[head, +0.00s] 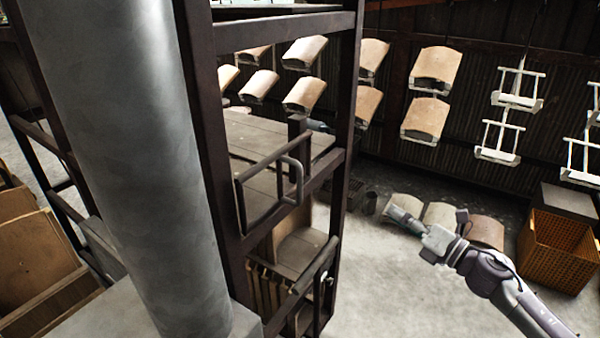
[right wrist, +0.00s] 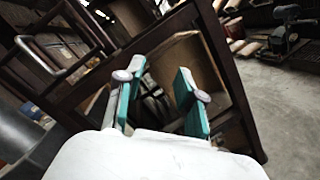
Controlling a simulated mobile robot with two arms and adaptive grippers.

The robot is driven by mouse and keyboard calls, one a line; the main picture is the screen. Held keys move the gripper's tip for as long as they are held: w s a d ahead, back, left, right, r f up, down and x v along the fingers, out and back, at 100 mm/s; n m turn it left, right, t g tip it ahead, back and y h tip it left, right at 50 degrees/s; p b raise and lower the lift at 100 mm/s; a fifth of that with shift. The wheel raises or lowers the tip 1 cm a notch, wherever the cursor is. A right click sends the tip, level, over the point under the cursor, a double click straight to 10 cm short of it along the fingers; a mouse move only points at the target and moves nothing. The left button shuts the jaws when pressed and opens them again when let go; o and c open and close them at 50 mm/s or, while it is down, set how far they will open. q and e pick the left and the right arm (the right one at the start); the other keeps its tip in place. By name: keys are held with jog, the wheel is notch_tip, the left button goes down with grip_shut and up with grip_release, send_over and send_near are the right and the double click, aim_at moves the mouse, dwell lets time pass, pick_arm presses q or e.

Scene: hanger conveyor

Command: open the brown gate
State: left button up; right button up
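A dark brown metal rack frame stands in the middle of the head view. A brown barred gate with a looped handle (head: 275,185) is on its side, and a second barred piece (head: 318,285) sits lower down. I cannot tell for sure which one is the gate of the task; both look closed against the frame. My right gripper (head: 398,212) is to the right of the frame and apart from it. In the right wrist view its two teal fingers (right wrist: 160,98) are spread with nothing between them, facing the brown frame (right wrist: 120,62).
A thick grey column (head: 135,150) hides much of the left. Curved tiles (head: 305,94) hang on hangers along the back wall, and more lie on the floor. An orange crate (head: 560,250) stands at the right. The floor between the frame and my right arm is clear.

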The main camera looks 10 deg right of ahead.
aim_at(299, 199)
jog(key=s+a+r+n+g+y+p, duration=0.1)
jog(key=s+a+r+n+g+y, duration=0.25)
jog(key=a+r+n, duration=0.35)
jog(key=s+a+r+n+g+y, duration=0.25)
jog(key=s+a+r+n, duration=0.25)
jog(key=r+n, duration=0.3)
jog(key=p+x, duration=0.2)
jog(key=x, duration=0.2)
jog(key=p+x, duration=0.2)
jog(key=x, duration=0.2)
jog(key=p+x, duration=0.3)
jog(key=x, duration=0.1)
jog(key=shift+w+a+f, duration=0.2)
jog(key=shift+a+f, duration=0.1)
jog(key=shift+w+a+f, duration=0.1)
jog(key=shift+w+a, duration=0.05)
jog(key=shift+a, duration=0.1)
pick_arm(q)
notch_tip(299, 199, up, 8)
jog(key=shift+s+r, duration=0.15)
jog(key=shift+r, duration=0.05)
jog(key=shift+a, duration=0.1)
pick_arm(e)
grip_shut()
